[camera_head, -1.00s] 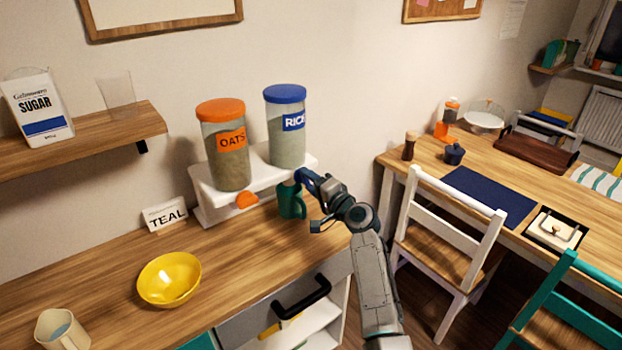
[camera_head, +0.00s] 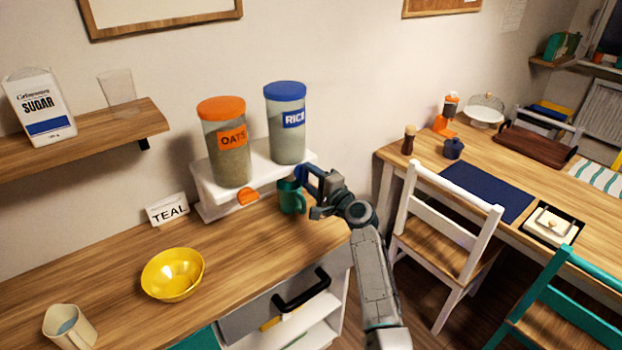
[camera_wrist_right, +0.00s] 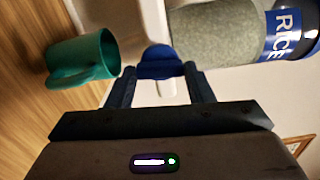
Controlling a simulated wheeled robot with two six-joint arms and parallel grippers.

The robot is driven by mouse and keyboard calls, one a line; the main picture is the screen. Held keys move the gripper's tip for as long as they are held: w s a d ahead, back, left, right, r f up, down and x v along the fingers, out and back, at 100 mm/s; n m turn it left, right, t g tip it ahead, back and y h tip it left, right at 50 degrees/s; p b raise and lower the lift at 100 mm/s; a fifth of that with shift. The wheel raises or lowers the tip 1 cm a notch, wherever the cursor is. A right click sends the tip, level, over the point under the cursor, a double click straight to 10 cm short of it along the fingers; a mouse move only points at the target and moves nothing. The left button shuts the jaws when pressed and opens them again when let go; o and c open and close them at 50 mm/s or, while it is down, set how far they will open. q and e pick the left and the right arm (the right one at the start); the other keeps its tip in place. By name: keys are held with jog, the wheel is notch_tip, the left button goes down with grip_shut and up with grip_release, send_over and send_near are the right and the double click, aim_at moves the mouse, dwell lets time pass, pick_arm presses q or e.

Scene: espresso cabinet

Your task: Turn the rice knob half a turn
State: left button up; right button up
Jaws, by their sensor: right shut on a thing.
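The rice dispenser (camera_head: 287,134) is a clear cylinder of pale grain with a blue lid and a blue RICE label, on a white stand (camera_head: 212,190). Its blue rice knob (camera_wrist_right: 158,62) is on the stand's front, mostly hidden by my gripper in the head view. My right gripper (camera_wrist_right: 160,74) is shut on the knob, one finger on each side, and shows from the side in the head view (camera_head: 303,176). A green mug (camera_head: 291,197) stands on the counter just left of the gripper. My left gripper is not in view.
The oats dispenser (camera_head: 226,155) stands left of the rice, with an orange knob (camera_head: 248,197) below.

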jog(key=shift+f, duration=0.1)
jog(key=o, duration=1)
jog(key=shift+d, duration=0.1)
jog(key=b+v, duration=0.2)
jog(key=v, duration=0.8)
jog(key=shift+s+d, duration=0.15)
jog(key=shift+s, duration=0.2)
jog(key=shift+c, duration=0.2)
